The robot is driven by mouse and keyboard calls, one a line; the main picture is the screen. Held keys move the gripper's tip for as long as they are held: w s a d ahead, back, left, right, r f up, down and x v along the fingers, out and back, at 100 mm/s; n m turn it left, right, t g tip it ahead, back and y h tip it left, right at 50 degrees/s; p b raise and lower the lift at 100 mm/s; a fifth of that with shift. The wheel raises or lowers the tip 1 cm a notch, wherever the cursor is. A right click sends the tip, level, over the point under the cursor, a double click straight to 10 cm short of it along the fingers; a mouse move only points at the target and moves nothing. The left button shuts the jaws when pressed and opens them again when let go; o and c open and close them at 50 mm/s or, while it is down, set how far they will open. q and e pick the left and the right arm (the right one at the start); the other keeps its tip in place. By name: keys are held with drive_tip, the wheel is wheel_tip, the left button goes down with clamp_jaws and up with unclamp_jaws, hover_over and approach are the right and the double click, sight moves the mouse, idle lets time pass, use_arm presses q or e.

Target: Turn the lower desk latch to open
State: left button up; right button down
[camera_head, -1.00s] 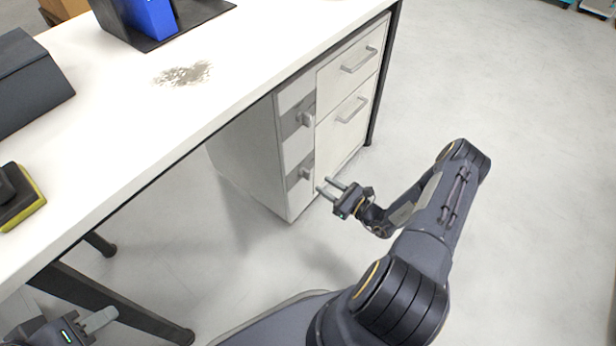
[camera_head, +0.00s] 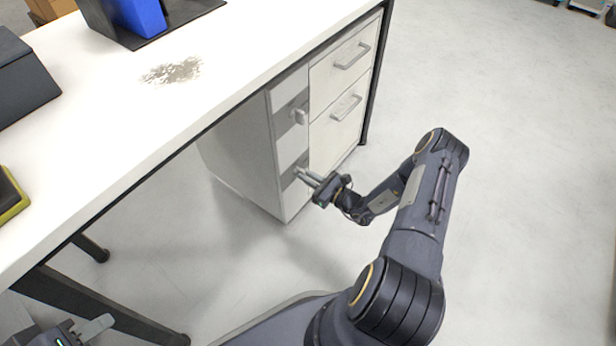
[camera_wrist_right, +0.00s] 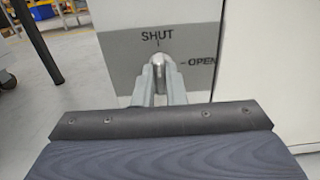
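The lower latch (camera_head: 297,171) sits on a grey plate low on the white cabinet under the desk. In the right wrist view the latch (camera_wrist_right: 159,66) stands upright, in line with the SHUT mark; the OPEN mark is to its right. My right gripper (camera_head: 304,174) is at the latch, with one finger on each side and hardly any gap, so it looks shut on it. The fingers hide part of the latch. The upper latch (camera_head: 300,116) is above it on the same cabinet. My left gripper (camera_head: 104,325) is partly in view at the bottom left; its opening is unclear.
The white desk top (camera_head: 110,130) overhangs the cabinet's left side. A drawer (camera_head: 335,120) with a bar handle is right of the latches. A black desk leg (camera_head: 375,85) stands behind. The floor right of the cabinet is clear.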

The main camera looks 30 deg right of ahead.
drive_tip(key=shift+m, duration=0.4)
drive_tip(key=shift+d+f+m, duration=0.1)
drive_tip(key=shift+f+m, duration=0.05)
drive_tip(key=shift+m, duration=4.15)
drive_tip(key=shift+d+f+m, duration=0.1)
drive_tip(key=shift+m, duration=4.2)
drive_tip(key=c, duration=1.5)
unclamp_jaws()
